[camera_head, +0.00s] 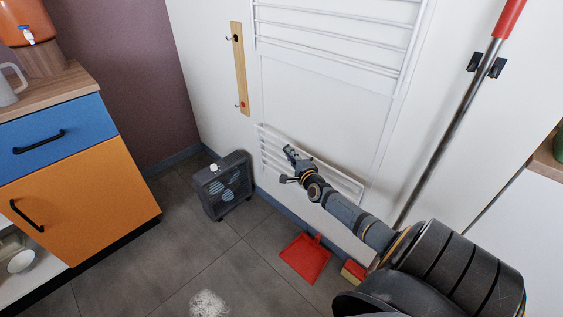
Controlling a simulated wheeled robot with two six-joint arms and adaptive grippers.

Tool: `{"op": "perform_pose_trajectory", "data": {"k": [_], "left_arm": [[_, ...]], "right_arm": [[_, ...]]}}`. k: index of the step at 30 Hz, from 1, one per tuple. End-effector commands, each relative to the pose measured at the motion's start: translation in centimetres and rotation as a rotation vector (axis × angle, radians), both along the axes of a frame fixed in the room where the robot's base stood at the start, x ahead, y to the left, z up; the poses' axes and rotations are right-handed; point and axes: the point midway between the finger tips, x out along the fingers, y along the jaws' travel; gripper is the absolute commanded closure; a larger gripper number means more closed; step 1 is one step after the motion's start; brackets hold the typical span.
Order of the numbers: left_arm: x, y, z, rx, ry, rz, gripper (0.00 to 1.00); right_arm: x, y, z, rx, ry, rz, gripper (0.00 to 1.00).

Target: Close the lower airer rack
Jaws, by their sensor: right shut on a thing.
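The lower airer rack (342,188) is a white barred frame low on the white wall panel. It lies close along the wall; whether a small gap is left at its top edge I cannot tell. My right gripper (291,165) reaches in from the lower right and is shut on the rack near its left-middle part. The gripper and wrist hide part of the bars. The upper airer rack (335,42) is mounted higher on the same panel. My left gripper is not in view.
A dark grey heater (226,185) stands on the tiled floor left of the rack. A red dustpan (304,259) lies below my right arm. Blue and orange cabinets (85,190) stand left. White powder (208,304) lies on the floor.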

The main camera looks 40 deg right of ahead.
Motion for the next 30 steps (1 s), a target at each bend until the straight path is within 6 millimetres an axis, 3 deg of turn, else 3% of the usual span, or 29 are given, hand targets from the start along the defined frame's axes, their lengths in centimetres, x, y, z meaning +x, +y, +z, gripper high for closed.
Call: {"op": "perform_pose_trajectory", "data": {"k": [9, 23, 24, 28, 30], "left_arm": [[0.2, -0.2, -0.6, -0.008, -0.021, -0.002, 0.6], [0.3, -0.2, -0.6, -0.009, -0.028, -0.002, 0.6], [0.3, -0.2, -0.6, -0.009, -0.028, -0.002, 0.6], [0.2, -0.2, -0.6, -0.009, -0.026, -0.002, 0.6], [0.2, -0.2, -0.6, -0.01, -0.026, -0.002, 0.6]], "right_arm": [[0.2, -2.6, 0.4, 0.088, 0.007, 0.0, 1.0], [0.2, -3.1, 0.6, 0.095, 0.005, -0.003, 1.0], [0.2, -3.2, 0.6, 0.095, 0.005, -0.003, 0.85], [0.2, -3.1, 0.6, 0.095, 0.005, -0.002, 0.68], [0.2, -3.0, 0.6, 0.096, 0.006, -0.001, 0.66]]}}
